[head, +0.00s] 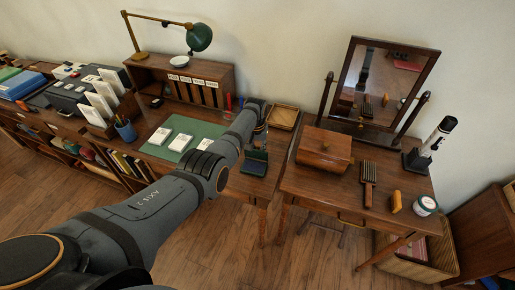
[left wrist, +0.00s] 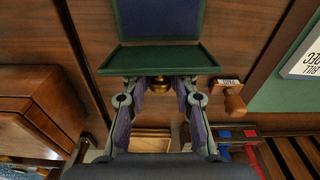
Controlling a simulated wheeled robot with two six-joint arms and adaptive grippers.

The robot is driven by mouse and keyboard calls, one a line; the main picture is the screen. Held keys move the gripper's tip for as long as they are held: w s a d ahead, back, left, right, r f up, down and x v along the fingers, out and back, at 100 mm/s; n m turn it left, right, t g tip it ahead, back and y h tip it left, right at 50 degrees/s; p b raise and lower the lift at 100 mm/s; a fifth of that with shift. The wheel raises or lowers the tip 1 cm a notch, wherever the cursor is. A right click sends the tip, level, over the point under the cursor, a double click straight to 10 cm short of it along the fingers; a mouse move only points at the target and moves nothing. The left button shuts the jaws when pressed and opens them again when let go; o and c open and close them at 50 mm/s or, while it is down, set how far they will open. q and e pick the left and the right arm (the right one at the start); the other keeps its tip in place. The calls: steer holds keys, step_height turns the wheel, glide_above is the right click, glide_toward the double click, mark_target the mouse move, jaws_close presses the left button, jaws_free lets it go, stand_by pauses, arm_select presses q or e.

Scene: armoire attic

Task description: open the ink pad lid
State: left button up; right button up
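The ink pad (head: 254,163) lies on the left desk near its right end, with a dark pad in a green case. In the left wrist view its blue pad (left wrist: 158,18) shows at the top. The green lid (left wrist: 158,58) stands raised at the edge of the pad nearer my gripper. My left gripper (left wrist: 158,86) is open. Its two fingers are apart just below the lid's edge. Whether the fingertips touch the lid I cannot tell. In the head view my left arm reaches over the desk and hides part of it. My right gripper is not in view.
A small wooden-handled stamp (left wrist: 234,100) is right of my fingers in the wrist view. White cards (head: 182,142) lie on a green mat (head: 211,130) left of the pad. A wooden box (head: 323,150) stands on the right table, across a gap.

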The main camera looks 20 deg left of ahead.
mark_target(257, 149)
arm_select(q)
steer(key=shift+o, duration=1)
steer(key=shift+r, duration=0.1)
step_height(257, 149, up, 12)
steer(key=s, duration=0.1)
steer(key=shift+s, duration=0.2)
